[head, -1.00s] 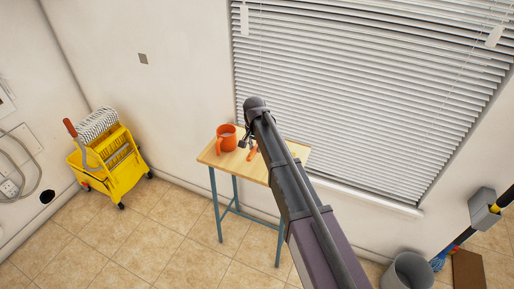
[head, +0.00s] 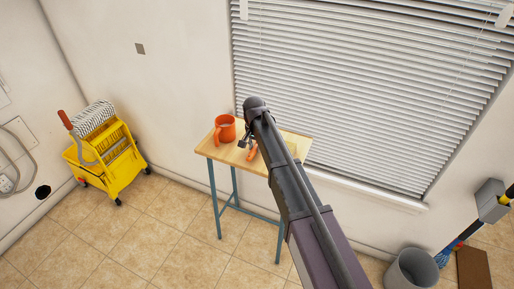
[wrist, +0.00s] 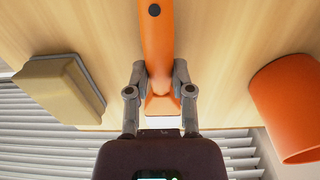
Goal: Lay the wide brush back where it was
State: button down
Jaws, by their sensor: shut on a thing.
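The wide brush has an orange handle (wrist: 157,30) with a dark hole near its end, and it flares towards my gripper in the wrist view. My gripper (wrist: 159,75) is shut on it, one finger on each side of the flared part. The bristle end is mostly hidden behind my gripper. In the head view, part of the orange brush (head: 252,153) shows beside my arm, over the wooden table (head: 213,152). I cannot tell whether it touches the tabletop.
A beige block (wrist: 60,88) lies on the table on the other side of the brush. A yellow mop bucket (head: 115,175) stands left on the tiled floor; a grey bin (head: 412,270) stands right.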

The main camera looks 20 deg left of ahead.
jog(key=shift+f+b, duration=0.65)
dwell(0.6)
jog(key=shift+c, duration=2.1)
grip_release()
